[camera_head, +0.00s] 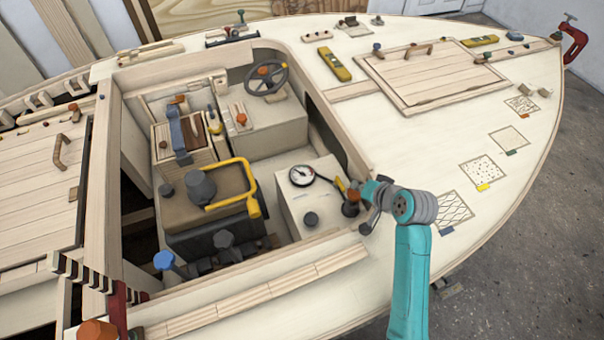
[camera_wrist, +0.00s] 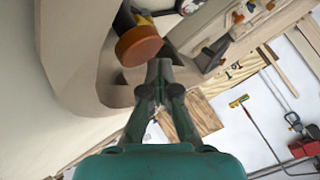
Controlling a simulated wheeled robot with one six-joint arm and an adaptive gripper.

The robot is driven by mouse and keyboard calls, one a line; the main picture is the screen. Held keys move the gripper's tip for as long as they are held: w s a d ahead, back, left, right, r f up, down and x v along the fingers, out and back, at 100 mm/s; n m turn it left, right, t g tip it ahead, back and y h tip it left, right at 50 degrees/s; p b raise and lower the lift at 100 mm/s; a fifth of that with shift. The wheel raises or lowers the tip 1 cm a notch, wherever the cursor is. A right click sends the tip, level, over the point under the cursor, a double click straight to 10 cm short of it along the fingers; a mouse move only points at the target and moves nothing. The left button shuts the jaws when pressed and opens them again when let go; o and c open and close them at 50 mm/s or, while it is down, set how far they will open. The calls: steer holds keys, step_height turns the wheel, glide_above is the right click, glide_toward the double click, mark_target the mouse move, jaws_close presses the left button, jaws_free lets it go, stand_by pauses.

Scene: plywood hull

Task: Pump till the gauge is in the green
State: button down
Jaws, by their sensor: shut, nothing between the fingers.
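The round gauge (camera_head: 301,176) has a white dial in a dark rim and sits on top of a pale box in the cockpit. A thin dark needle shows, but its reading and any green band are too small to make out. A dark hose runs right from it to a dark post with an orange-brown knob (camera_head: 350,209), apparently the pump handle. In the wrist view the orange knob (camera_wrist: 138,47) is left of my gripper's (camera_wrist: 159,68) shut, empty fingertips. Whether they touch it I cannot tell.
A pale box top (camera_head: 322,225) with a dark knob (camera_head: 311,219) is left of the post. The cockpit's wooden rim (camera_head: 357,165) rises close behind. A yellow-railed seat (camera_head: 232,185) and steering wheel (camera_head: 266,77) are farther left. Open deck (camera_head: 420,150) lies right.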

mark_target(359, 198)
steer(key=shift+g, duration=0.3)
steer(key=shift+s+d+f, duration=0.1)
steer(key=shift+s+f, duration=0.05)
steer(key=shift+f, duration=0.6)
steer(key=shift+s+d+f, duration=0.1)
steer(key=shift+s+f, duration=0.1)
steer(key=shift+f, duration=0.6)
steer(key=shift+s+f, duration=0.15)
steer(key=shift+f, duration=0.6)
stand_by(0.5)
steer(key=shift+s+d+r, duration=0.1)
steer(key=shift+d+r, duration=0.05)
steer(key=shift+r, duration=0.05)
steer(key=shift+s+r, duration=0.2)
steer(key=shift+r, duration=0.1)
steer(key=shift+d, duration=0.1)
steer(key=shift+s+d+r, duration=0.1)
steer(key=shift+d+r, duration=0.05)
steer(key=shift+r, duration=1.25)
steer(key=shift+s+d+r, duration=0.1)
steer(key=shift+r, duration=1.25)
steer(key=shift+w+r, duration=0.1)
steer(key=shift+r, duration=0.4)
steer(key=shift+a, duration=0.1)
steer(key=shift+w+r, duration=0.1)
steer(key=shift+a, duration=0.1)
